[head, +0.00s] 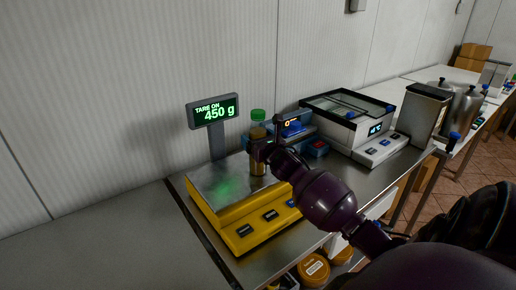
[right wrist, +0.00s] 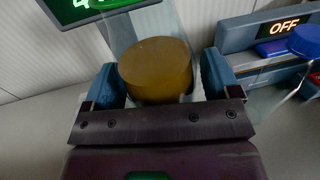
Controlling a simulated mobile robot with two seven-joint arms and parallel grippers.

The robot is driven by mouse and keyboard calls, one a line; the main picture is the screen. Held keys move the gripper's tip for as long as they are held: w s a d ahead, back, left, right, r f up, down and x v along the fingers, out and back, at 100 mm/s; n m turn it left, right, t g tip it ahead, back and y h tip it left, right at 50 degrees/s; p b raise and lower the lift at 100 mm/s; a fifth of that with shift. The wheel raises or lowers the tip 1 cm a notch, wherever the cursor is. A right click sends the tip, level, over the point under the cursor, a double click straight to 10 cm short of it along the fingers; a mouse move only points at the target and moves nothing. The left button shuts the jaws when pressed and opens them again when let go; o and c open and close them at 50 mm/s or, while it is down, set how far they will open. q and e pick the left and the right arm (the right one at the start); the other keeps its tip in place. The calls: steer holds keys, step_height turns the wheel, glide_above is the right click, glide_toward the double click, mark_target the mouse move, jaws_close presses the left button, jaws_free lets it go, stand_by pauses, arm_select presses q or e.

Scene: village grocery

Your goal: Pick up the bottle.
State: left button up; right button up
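The bottle (head: 257,162) has a green cap and amber contents. It stands upright on the steel plate of the yellow scale (head: 232,232), whose display (head: 214,111) reads 450 g. My right gripper (head: 262,150) is at the bottle, reaching in from the right. In the right wrist view the amber part of the bottle (right wrist: 157,70) is between the two blue fingers of my right gripper (right wrist: 165,85). The fingers flank it, with a narrow gap showing at the right finger. My left gripper is not in view.
A small device (head: 293,125) with a lit display stands just behind and right of the bottle. A glass-topped white case (head: 350,115) is farther right, with metal canisters (head: 462,108) beyond. The grey counter (head: 110,235) left of the scale is clear.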

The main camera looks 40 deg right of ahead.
steer(key=shift+r, duration=0.1)
steer(key=c, duration=1.1)
